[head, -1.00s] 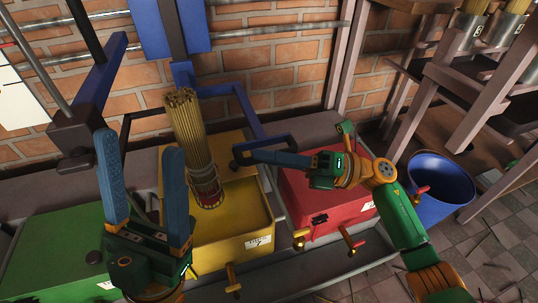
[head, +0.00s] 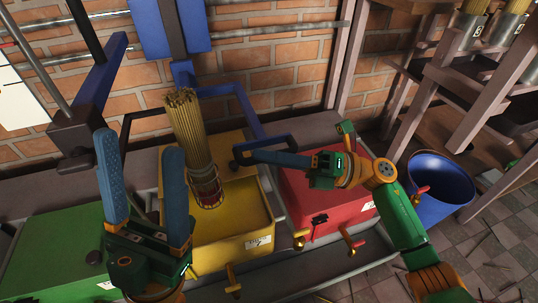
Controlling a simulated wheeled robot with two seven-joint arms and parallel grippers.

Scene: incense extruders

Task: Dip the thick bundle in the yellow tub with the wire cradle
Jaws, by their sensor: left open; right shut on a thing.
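The thick bundle (head: 190,125) of tan sticks stands nearly upright, slightly tilted, in the wire cradle (head: 206,188). The cradle's lower end is over or inside the yellow tub (head: 262,213); I cannot tell how deep it sits. My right gripper (head: 245,156) reaches left across the red tub and is shut on the blue frame beside the bundle. My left gripper (head: 140,175) is open and empty, fingers pointing up, in front of the yellow tub's left side. It hides part of that tub.
A red tub (head: 325,200) stands right of the yellow one, and a green tub (head: 55,255) stands left. Brass taps (head: 232,280) stick out in front. A blue bin (head: 440,190) stands on the floor at right. A wooden rack (head: 500,100) is at far right.

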